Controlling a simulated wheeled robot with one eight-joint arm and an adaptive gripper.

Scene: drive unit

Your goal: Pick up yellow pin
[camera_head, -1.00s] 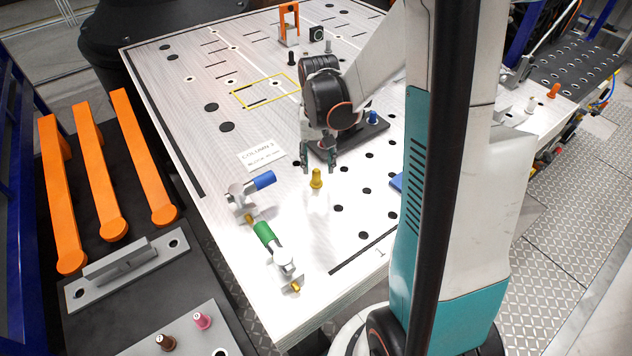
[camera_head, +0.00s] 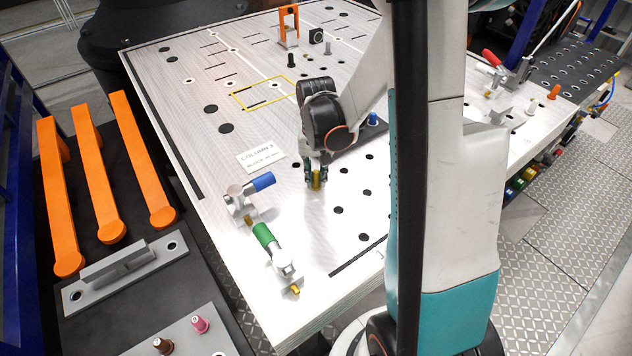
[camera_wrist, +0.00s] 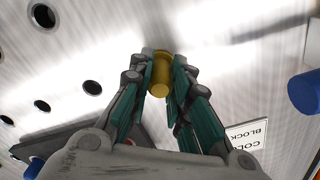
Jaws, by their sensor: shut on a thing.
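The yellow pin (camera_head: 316,179) stands upright at the surface of the white perforated table (camera_head: 215,150). My gripper (camera_head: 317,177) has come down over it, with one finger on each side of the pin. In the wrist view the yellow pin (camera_wrist: 161,74) sits between the teal-padded fingertips of my gripper (camera_wrist: 160,80), which are shut on it. The fingers partly hide the pin in the head view. I cannot tell whether its lower end is in a hole.
A blue-handled clamp (camera_head: 245,196) and a green-handled clamp (camera_head: 276,250) stand to the left and front of my gripper. A blue pin (camera_head: 373,118) is behind to the right. Orange bars (camera_head: 95,165) lie left of the table. Open table lies left of the gripper.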

